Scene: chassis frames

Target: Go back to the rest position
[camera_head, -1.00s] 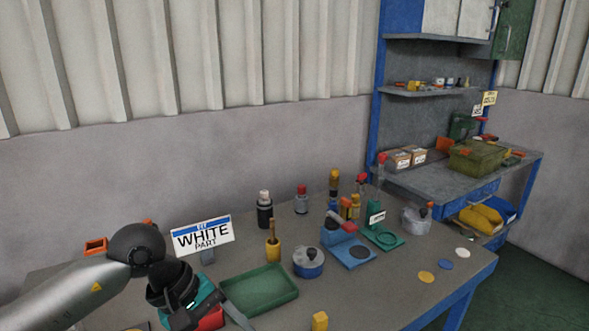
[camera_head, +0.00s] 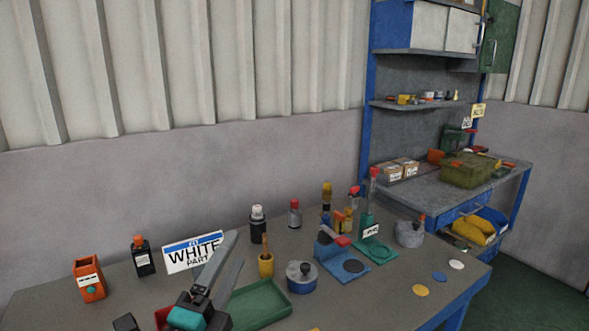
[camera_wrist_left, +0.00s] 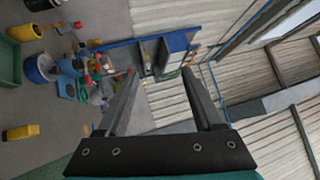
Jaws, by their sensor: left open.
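My left gripper (camera_head: 226,246) is in the lower left-middle of the head view, above the grey workbench (camera_head: 70,305). Its two grey fingers point up and stand apart with nothing between them. They cover part of the "WHITE PART" sign (camera_head: 185,254) and stand left of the green tray (camera_head: 268,303). In the left wrist view the open fingers (camera_wrist_left: 158,74) frame the far shelving and wall, with no object between them. My right gripper is in neither view.
An orange box (camera_head: 89,279) and a black bottle (camera_head: 143,257) stand at the bench's left. A blue pot (camera_head: 302,277), a yellow holder (camera_head: 266,265) and a blue stand (camera_head: 342,262) are to the right. A shelf unit (camera_head: 420,180) stands behind right.

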